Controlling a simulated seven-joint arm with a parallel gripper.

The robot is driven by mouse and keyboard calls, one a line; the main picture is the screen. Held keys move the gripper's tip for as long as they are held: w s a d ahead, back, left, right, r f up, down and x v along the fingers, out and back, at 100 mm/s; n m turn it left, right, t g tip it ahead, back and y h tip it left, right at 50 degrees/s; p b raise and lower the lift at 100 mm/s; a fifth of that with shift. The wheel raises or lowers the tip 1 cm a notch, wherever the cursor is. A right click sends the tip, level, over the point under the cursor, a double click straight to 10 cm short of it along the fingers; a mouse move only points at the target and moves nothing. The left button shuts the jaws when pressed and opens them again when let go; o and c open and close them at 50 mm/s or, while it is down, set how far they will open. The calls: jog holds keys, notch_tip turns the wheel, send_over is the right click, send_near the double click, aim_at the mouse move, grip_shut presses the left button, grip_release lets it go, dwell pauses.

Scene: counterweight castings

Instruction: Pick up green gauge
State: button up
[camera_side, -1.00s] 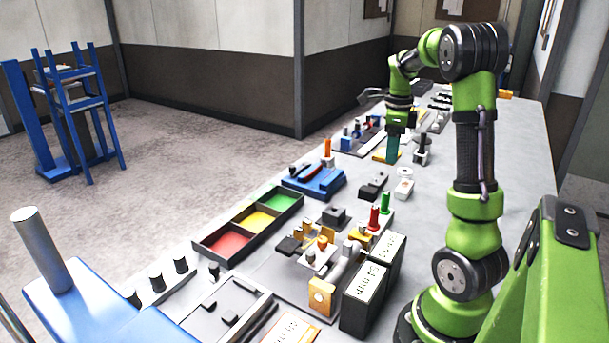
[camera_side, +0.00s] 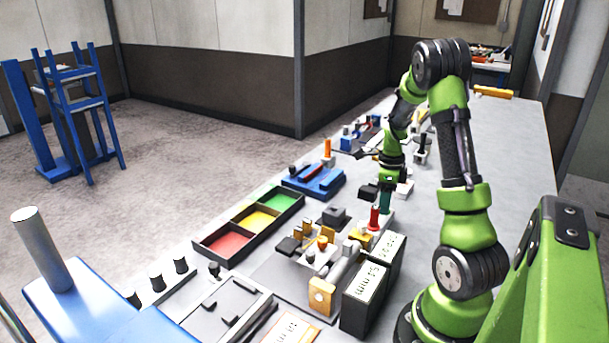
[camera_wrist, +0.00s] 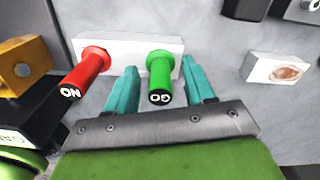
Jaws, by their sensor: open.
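The green gauge (camera_wrist: 160,76) is a short green cylinder marked "GO" on its end, standing in a white holder block (camera_wrist: 122,46) in the wrist view. Beside it to the left is a red gauge (camera_wrist: 86,72) marked "NO"; the red gauge also shows in the side view (camera_side: 374,217). My gripper (camera_wrist: 163,88) is open, with its teal fingers on either side of the green gauge and a gap at each side. In the side view my gripper (camera_side: 386,205) hangs just behind the red gauge and hides the green one.
A tray with red, yellow and green compartments (camera_side: 232,241) lies to the left. Dark labelled boxes (camera_side: 364,298) and a fixture with orange parts (camera_side: 322,293) stand in front. A white block (camera_wrist: 281,69) sits right of the holder.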

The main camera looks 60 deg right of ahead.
jog(key=shift+f, duration=0.55)
jog(key=c, duration=0.8)
jog(key=shift+r, duration=0.1)
jog(key=r, duration=0.9)
jog(key=shift+w+a, duration=0.1)
jog(key=shift+w, duration=0.15)
jog(key=w+a+n, duration=0.6)
jog(key=w+a, duration=0.1)
jog(key=w, duration=0.4)
jog(key=shift+w, duration=0.25)
